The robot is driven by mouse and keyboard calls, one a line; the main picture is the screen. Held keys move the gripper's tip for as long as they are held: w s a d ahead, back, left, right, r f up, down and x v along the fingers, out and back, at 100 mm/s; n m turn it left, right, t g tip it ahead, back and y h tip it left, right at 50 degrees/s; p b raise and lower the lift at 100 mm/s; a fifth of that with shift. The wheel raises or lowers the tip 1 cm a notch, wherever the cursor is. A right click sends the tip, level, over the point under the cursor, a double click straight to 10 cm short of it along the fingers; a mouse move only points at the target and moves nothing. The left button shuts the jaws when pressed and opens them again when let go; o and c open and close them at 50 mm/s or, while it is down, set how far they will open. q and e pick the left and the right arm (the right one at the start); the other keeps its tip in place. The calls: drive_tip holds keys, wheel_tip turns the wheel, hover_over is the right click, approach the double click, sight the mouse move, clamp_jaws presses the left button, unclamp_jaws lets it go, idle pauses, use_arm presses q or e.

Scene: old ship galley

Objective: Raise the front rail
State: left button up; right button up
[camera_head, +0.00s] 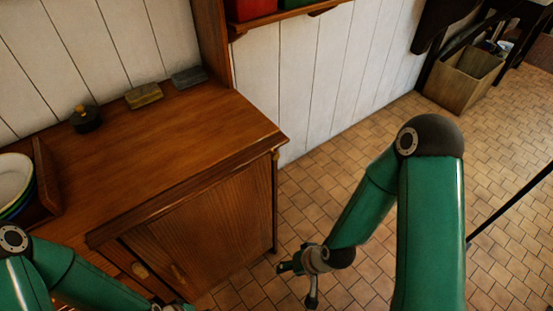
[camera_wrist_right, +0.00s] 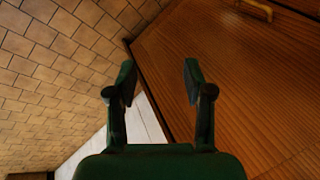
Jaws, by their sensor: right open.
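A wooden strip (camera_head: 190,192) runs along the front edge of the brown cabinet top (camera_head: 190,130) in the head view. It lies at or just below the top's level; I cannot tell whether it is the separate front rail. My right gripper (camera_head: 297,283) is low over the floor, right of the cabinet's front corner and apart from it. In the right wrist view my right gripper (camera_wrist_right: 160,78) is open, with nothing between its fingers and a wood panel beyond. My left arm comes in at the bottom left; its gripper is mostly cut off by the frame edge.
On the cabinet top are a dark round pot (camera_head: 86,119), a brass-coloured block (camera_head: 143,96), a grey block (camera_head: 189,77) and stacked plates (camera_head: 15,182) in a wooden rack. A cabinet door (camera_head: 205,225) faces forward. Tiled floor (camera_head: 330,170) is open on the right, with a box (camera_head: 462,80) beyond.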

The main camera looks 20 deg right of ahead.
drive_tip(key=w+d+r+m+t+b, duration=0.25)
drive_tip(key=w+t+b, duration=0.2)
drive_tip(key=w, duration=0.35)
drive_tip(key=m+t+y+b, duration=0.1)
drive_tip(key=t+y+b, duration=0.1)
drive_tip(key=t+b, duration=1.2)
approach(278, 159)
drive_tip(key=s+d+r+g+b, duration=0.3)
drive_tip(key=s+g+b, duration=0.1)
drive_tip(key=s, duration=0.2)
use_arm(q)
wheel_tip(278, 159, down, 22)
drive_tip(key=p, duration=0.2)
drive_tip(key=shift+p, duration=0.35)
use_arm(e)
drive_tip(key=shift+m, duration=0.25)
drive_tip(key=x, duration=1.7)
drive_tip(key=shift+s+a+r, duration=0.1)
drive_tip(key=shift+a, duration=0.2)
use_arm(q)
drive_tip(key=shift+r, duration=0.1)
use_arm(e)
clamp_jaws()
